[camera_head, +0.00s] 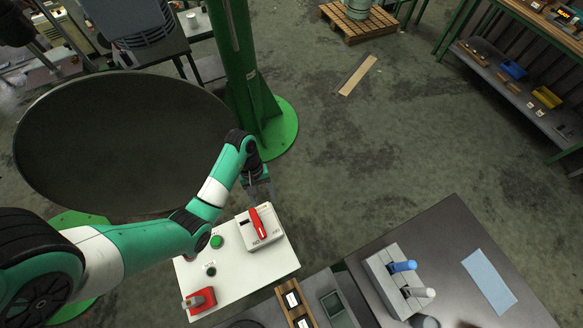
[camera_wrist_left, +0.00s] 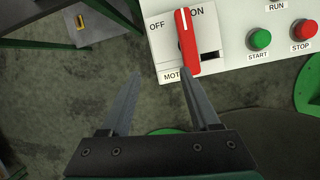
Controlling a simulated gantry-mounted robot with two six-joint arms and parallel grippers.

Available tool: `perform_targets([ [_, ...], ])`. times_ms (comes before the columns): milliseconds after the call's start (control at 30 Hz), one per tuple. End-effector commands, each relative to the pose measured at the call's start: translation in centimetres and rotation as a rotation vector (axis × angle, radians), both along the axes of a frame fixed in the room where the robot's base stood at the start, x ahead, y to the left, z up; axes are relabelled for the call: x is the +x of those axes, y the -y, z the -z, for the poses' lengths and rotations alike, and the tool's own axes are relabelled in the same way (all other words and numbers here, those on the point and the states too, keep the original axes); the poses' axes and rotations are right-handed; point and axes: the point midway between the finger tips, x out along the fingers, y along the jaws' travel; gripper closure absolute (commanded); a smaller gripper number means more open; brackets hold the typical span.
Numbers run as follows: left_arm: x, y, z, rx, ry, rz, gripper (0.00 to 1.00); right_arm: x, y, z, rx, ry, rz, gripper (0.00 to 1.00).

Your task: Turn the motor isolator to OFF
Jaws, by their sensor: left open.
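The motor isolator (camera_head: 263,229) is a light box with a red handle (camera_head: 257,223) on the white control panel. In the left wrist view the red handle (camera_wrist_left: 187,42) stands nearly upright in the picture, its upper end beside the ON label (camera_wrist_left: 197,11). The OFF label (camera_wrist_left: 160,26) is to its left. My left gripper (camera_head: 264,192) is just beyond the isolator's far edge in the head view. In the left wrist view my left gripper (camera_wrist_left: 161,76) is open and empty, its right fingertip near the handle's lower end. I cannot tell whether they touch. My right gripper is not in view.
The panel (camera_head: 230,267) also holds a green START button (camera_wrist_left: 260,39), a red STOP button (camera_wrist_left: 303,30) and a red switch (camera_head: 199,301). A green column (camera_head: 245,70) stands behind my left arm. A grey table (camera_head: 450,250) with blue-and-white-handled items is at right.

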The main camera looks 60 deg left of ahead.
Motion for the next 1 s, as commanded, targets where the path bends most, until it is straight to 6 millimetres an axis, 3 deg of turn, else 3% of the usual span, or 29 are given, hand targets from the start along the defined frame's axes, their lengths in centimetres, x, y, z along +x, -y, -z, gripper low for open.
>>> perform_targets([
  [33, -2.3, -0.3, -2.6, -0.024, -0.047, -0.052, 0.38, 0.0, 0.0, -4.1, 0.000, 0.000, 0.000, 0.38],
  [133, -4.5, -0.7, -3.6, -0.051, -0.076, -0.114, 0.38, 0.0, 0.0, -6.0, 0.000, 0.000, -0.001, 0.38],
  [233, -5.2, -1.2, -3.9, -0.058, -0.081, -0.145, 0.38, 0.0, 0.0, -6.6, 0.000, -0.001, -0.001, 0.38],
  [467, -5.1, -1.3, -3.0, -0.056, -0.076, -0.151, 0.38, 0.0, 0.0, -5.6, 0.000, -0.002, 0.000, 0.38],
  [767, -5.3, 0.8, 2.4, -0.056, -0.077, -0.147, 0.38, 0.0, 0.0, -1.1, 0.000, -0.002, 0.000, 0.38],
  [1000, -5.5, 2.6, 6.0, -0.057, -0.078, -0.148, 0.38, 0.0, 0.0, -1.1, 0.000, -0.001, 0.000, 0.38],
])
